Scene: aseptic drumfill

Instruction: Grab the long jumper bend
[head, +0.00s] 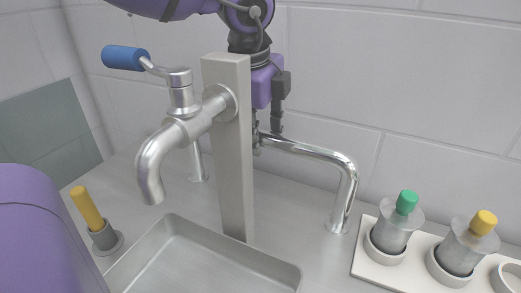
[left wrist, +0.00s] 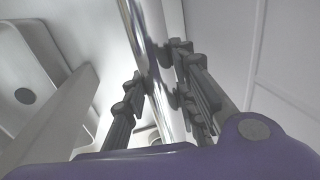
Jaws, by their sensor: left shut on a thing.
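The long jumper bend (head: 312,150) is a polished chrome pipe behind the grey post. It runs sideways and turns down at its right end to the steel bench. A thin upright leg with a base shows left of the post, apparently its other end. My left gripper (head: 266,135) comes down from above behind the post and is shut on the bend near its middle. The post hides part of the grip. In the left wrist view the chrome bend (left wrist: 150,60) passes between the dark fingers of the left gripper (left wrist: 160,85). My right gripper is out of view.
The grey post (head: 232,170) carries a tap (head: 165,150) with a blue lever (head: 125,58) and stands in front of the bend. A sink basin (head: 190,262) lies below. A white rack (head: 375,270) with green- and yellow-capped bottles stands right. A yellow-handled item (head: 87,208) stands left.

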